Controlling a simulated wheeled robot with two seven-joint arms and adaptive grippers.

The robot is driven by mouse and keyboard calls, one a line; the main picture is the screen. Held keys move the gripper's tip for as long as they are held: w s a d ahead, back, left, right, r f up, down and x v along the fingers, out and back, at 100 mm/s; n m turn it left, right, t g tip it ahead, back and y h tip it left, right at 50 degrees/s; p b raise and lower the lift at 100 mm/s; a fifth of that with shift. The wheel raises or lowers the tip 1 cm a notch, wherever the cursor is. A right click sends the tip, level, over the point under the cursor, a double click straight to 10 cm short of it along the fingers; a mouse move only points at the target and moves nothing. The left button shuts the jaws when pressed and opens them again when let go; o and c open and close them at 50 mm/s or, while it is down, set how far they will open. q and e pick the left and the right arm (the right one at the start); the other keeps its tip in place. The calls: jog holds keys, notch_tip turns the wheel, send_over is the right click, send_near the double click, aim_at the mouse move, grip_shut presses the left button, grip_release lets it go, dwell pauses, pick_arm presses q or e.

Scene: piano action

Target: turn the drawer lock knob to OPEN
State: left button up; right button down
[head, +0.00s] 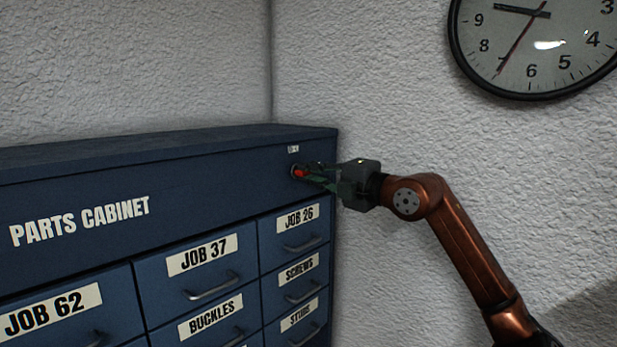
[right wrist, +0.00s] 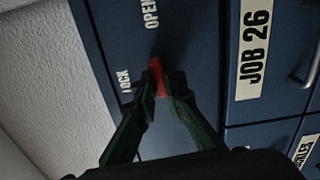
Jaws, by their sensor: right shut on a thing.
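The red lock knob (head: 299,173) sits on the front of the blue parts cabinet (head: 200,190), near its top right corner. My right gripper (head: 311,174) reaches it from the right in the head view. In the right wrist view the knob (right wrist: 157,77) is between the two dark green fingers of the gripper (right wrist: 160,88), which are shut on it. An OPEN label (right wrist: 151,14) and a partly hidden LOCK label (right wrist: 126,82) are printed beside the knob. The knob's base is partly hidden by the fingers. My left gripper is not in view.
Labelled drawers with metal handles lie below, including JOB 26 (head: 297,218), JOB 37 (head: 203,254) and JOB 62 (head: 52,309). White textured walls stand behind and to the right. A round clock (head: 535,45) hangs at the upper right.

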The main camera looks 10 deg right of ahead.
jog(key=shift+d+m, duration=0.1)
jog(key=shift+m, duration=0.6)
jog(key=c, duration=2)
grip_release()
jog(key=v, duration=1.2)
